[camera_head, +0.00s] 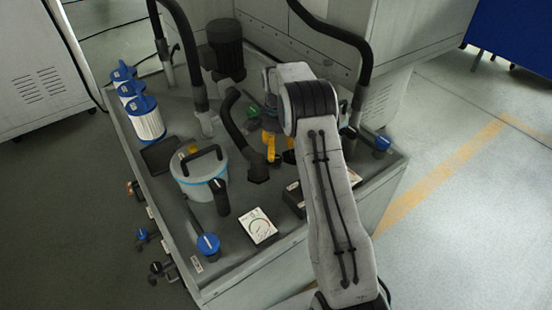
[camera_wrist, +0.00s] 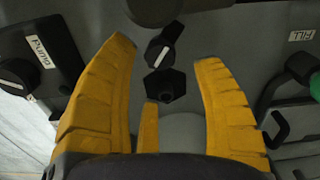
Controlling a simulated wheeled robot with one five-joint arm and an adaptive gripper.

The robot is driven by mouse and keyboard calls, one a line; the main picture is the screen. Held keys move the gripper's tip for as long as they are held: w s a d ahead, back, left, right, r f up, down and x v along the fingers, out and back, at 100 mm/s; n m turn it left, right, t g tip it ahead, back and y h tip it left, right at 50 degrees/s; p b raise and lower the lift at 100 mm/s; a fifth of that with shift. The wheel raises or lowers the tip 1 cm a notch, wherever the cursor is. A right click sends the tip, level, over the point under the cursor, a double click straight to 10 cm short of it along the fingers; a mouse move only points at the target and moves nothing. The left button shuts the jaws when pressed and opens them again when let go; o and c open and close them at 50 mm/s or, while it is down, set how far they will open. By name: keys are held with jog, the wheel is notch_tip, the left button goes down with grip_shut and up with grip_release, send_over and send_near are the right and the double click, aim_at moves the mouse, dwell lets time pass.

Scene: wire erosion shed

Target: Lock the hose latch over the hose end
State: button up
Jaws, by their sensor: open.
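My gripper (camera_head: 279,150) is open over the machine's grey top, its yellow fingers pointing down. In the wrist view its fingers (camera_wrist: 165,55) stand wide apart with nothing gripped. A black six-sided piece (camera_wrist: 165,85) lies between them, apart from both. Just above it in that view is a black lever-like part (camera_wrist: 163,45) with a pale end. I cannot tell for sure which is the latch. In the head view a curved black hose (camera_head: 234,122) ends in a black six-sided fitting (camera_head: 258,173), left of my gripper. My arm hides part of the area behind it.
A grey canister (camera_head: 190,188) with a black handle stands left of the hose. A box marked Pump (camera_wrist: 45,50) and a black hook (camera_wrist: 280,130) flank my fingers.

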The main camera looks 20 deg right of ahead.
aim_at(276, 158)
jog(key=shift+f+b, duration=0.3)
jog(key=shift+f, duration=2.2)
jog(key=shift+c, duration=0.4)
jog(key=c, duration=1.1)
jog(key=shift+n, duration=0.3)
jog(key=n+p, duration=0.1)
jog(key=n, duration=0.1)
jog(key=shift+n, duration=2.3)
jog(key=shift+s+f, duration=0.1)
